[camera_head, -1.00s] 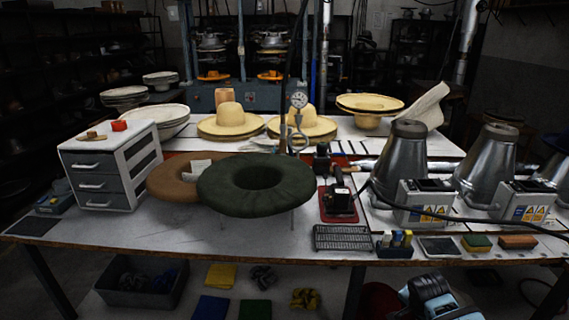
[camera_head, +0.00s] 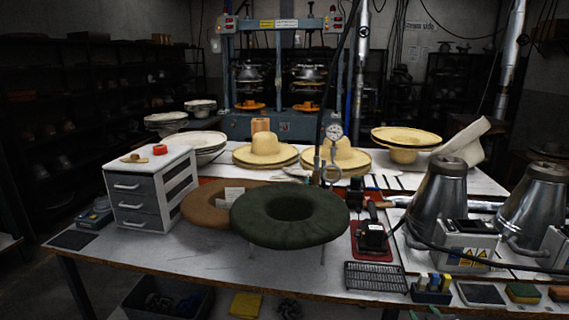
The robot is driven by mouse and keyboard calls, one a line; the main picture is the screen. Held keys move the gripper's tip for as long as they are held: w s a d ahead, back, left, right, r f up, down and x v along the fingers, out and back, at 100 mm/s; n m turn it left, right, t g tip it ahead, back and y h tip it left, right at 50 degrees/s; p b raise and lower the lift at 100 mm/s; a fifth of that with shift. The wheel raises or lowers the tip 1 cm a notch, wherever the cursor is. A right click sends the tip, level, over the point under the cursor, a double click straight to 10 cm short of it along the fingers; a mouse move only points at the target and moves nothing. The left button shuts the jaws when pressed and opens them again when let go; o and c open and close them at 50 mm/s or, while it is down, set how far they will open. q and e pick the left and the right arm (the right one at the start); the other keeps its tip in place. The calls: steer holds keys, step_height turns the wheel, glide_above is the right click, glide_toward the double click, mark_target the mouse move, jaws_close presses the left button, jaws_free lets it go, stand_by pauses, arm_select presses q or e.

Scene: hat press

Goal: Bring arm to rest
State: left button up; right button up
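Only a small bit of my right gripper (camera_head: 432,314) seems to show at the bottom edge of the head view, below the front edge of the workbench (camera_head: 190,262). Most of it is cut off, so I cannot tell whether it is open or shut. My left gripper and arm are not in view.
On the bench stand a drawer unit (camera_head: 136,206), a green ring cushion (camera_head: 262,228), a brown ring cushion (camera_head: 197,210), a wire rack (camera_head: 376,278) and metal cones (camera_head: 437,196). Straw hats (camera_head: 265,148) lie behind. A bin (camera_head: 150,300) is below.

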steer(key=s+a+f+g+y, duration=0.1)
steer(key=s+a+f, duration=0.3)
steer(key=s+f, duration=0.3)
steer(key=s+a+f+g+y, duration=0.15)
steer(key=s+a+f, duration=0.3)
steer(key=s, duration=0.55)
steer(key=s+a+f+g, duration=0.1)
steer(key=s+a, duration=0.1)
steer(key=s, duration=0.6)
steer(key=s+a+f+g, duration=0.1)
steer(key=s+a, duration=0.2)
steer(key=s, duration=0.5)
steer(key=s+a+f+m+g, duration=0.1)
steer(key=s+a+f, duration=0.1)
steer(key=s, duration=0.6)
steer(key=shift+s+a, duration=0.25)
steer(key=shift+s, duration=0.15)
